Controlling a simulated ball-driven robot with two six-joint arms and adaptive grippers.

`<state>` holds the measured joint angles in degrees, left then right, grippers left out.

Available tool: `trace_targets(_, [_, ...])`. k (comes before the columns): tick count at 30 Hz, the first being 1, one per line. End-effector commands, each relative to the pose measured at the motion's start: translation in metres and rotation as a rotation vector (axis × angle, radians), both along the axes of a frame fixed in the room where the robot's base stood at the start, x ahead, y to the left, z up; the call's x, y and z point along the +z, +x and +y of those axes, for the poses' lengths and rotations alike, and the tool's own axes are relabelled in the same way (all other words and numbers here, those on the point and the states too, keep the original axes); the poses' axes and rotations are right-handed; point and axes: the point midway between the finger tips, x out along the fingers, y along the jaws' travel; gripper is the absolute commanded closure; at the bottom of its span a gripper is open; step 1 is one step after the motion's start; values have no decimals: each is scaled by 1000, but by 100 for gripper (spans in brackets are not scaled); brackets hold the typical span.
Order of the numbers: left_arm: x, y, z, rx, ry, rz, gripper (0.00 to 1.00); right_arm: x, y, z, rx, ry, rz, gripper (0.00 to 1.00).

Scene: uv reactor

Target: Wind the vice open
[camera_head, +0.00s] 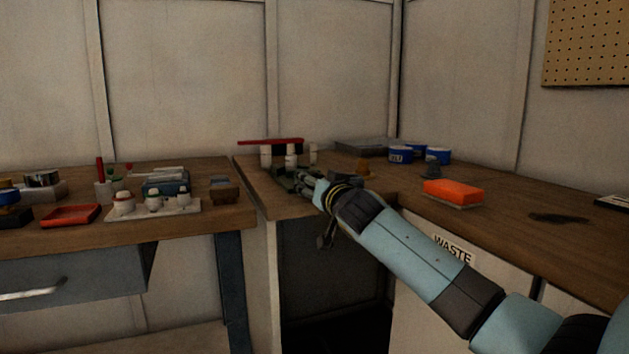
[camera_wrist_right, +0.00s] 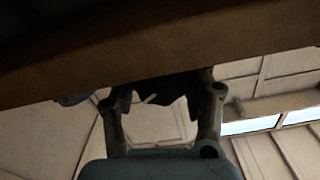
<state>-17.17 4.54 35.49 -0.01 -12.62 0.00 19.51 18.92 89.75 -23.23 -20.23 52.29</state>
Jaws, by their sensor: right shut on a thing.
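The vice (camera_head: 288,183), dark green, sits at the front corner of the wooden bench, partly hidden by my right gripper (camera_head: 316,190). My right arm reaches in from the right, and the gripper is at the vice's front side by the bench edge. In the right wrist view my right gripper (camera_wrist_right: 160,108) has its two fingers on either side of a dark part under the bench edge; a short pale bar (camera_wrist_right: 149,99) shows there. The gripper is shut on what seems to be the vice handle; the grip itself is dark. My left gripper is not in view.
A gap separates the left bench (camera_head: 190,225).

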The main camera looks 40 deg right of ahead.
Motion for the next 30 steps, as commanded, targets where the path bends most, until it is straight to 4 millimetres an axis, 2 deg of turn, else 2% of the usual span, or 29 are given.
trace_targets(15, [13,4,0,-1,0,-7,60,-1,0,0,0,-319,80,84])
trace_targets(30, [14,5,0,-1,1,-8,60,-2,0,0,0,-382,95,84])
